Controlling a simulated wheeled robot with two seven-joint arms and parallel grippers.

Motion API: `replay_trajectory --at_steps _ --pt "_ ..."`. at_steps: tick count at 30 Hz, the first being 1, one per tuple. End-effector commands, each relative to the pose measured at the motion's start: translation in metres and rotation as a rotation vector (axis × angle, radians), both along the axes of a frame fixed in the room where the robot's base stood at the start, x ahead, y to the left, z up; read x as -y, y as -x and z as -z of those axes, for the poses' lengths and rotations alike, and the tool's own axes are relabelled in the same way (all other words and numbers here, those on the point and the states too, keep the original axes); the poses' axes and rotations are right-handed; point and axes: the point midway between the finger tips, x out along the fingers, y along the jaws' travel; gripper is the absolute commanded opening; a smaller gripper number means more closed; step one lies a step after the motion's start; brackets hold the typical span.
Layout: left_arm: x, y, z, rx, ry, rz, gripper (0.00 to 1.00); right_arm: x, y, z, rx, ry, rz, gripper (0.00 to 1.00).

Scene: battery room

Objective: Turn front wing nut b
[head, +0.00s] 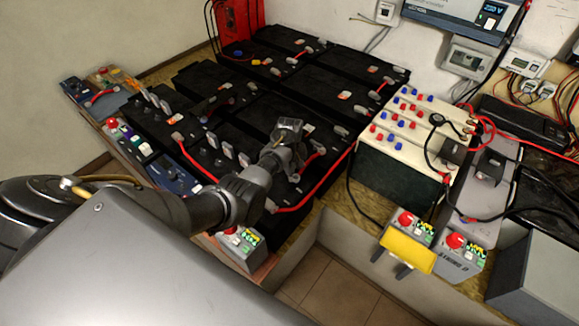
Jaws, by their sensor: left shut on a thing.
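My left gripper (287,134) reaches in from the lower left over the black batteries (325,120). It is shut low over the top of a front battery. What lies between its fingers is hidden by the gripper itself, so front wing nut b cannot be made out clearly. Grey upright tabs (228,149) stand on the battery to the left of the gripper. A red cable (318,190) runs along the front and right edge of the black batteries. My right gripper is not in view.
A cream battery block (408,135) with red and blue caps stands to the right. Grey boxes with red buttons (240,248) (455,242) sit along the front edge, one near a yellow panel (407,252). Wall devices (465,15) are behind. Tiled floor (335,285) shows in front.

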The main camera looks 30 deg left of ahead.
Motion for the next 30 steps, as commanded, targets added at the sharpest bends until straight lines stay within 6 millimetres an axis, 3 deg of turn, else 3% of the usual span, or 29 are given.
replay_trajectory --at_steps 18,30 --pt "0.001 -0.002 -0.001 0.000 0.000 -0.516 0.00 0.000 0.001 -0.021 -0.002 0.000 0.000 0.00" --pt "0.001 -0.003 0.000 0.001 0.000 -0.710 0.00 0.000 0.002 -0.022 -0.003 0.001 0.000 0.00"
